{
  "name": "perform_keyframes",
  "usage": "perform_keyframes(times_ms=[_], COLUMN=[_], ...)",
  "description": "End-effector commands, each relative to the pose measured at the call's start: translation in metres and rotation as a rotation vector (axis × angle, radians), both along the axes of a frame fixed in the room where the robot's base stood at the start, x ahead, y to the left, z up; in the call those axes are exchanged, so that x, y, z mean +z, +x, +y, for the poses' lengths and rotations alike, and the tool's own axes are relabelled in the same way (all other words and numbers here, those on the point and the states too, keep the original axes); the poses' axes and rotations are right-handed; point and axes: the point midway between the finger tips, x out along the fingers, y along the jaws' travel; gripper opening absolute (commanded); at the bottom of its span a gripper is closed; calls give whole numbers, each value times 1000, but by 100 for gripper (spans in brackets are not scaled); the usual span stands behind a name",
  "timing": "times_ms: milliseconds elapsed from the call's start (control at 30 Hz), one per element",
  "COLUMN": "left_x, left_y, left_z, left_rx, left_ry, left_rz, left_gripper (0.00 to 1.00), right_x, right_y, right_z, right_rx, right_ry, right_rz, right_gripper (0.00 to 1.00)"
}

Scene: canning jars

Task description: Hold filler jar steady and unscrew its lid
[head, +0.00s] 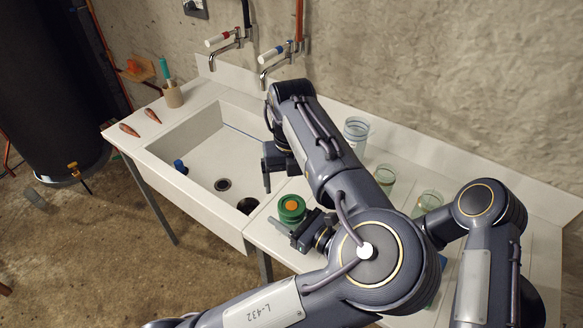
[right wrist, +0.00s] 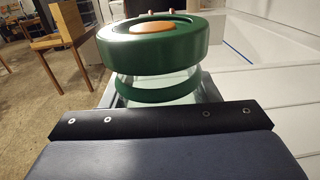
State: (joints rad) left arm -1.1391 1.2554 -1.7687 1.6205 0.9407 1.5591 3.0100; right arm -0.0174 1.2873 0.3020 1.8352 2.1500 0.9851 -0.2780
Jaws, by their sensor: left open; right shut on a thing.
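The filler jar (right wrist: 162,78) is clear glass with a green band around it, and stands on the counter right of the sink. Its thick green lid (head: 292,208) with an orange centre sits on top; it also shows in the right wrist view (right wrist: 120,50). I cannot tell how tightly it is screwed. My right gripper (head: 294,224) is shut on the jar below the lid; its dark jaw hides the jar's lower part in the wrist view. My left gripper (head: 278,172) is open and empty, above and beyond the lid, not touching it.
The white sink (head: 215,160) lies left of the jar, with two taps (head: 275,58) behind it. Glass jars (head: 356,132) stand at the back right, partly behind my arm. A cup with a brush (head: 172,95) and brown cones (head: 129,130) sit at the far left.

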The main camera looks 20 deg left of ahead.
Motion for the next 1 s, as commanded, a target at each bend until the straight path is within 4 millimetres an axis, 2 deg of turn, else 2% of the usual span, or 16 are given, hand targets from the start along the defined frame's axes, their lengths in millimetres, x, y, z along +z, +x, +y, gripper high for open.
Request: perform_keyframes(times_ms=[100,300,433,567,667,767,900,1000], left_x=[22,41,42,30,13,-5,-20,-21], left_y=[0,0,0,-3,-8,-15,-22,-23], left_z=[0,0,1,9,18,26,30,28], left_rx=[0,1,-7,-98,-266,-519,-941,-1264], left_ry=[2,1,-2,-21,-56,-112,-197,-240], left_rz=[-1,0,8,63,141,218,266,252], left_gripper=[86,86,87,87,87,87,87,87], right_x=[0,0,0,0,0,1,0,0], right_y=[0,0,0,0,0,0,0,0], right_z=[0,0,0,0,0,0,0,0], right_rx=[0,0,0,0,0,0,0,0], right_ry=[1,1,1,1,1,1,1,1], right_rz=[0,0,0,0,0,0,0,0], right_gripper=[28,28,28,28,28,28,28,28])
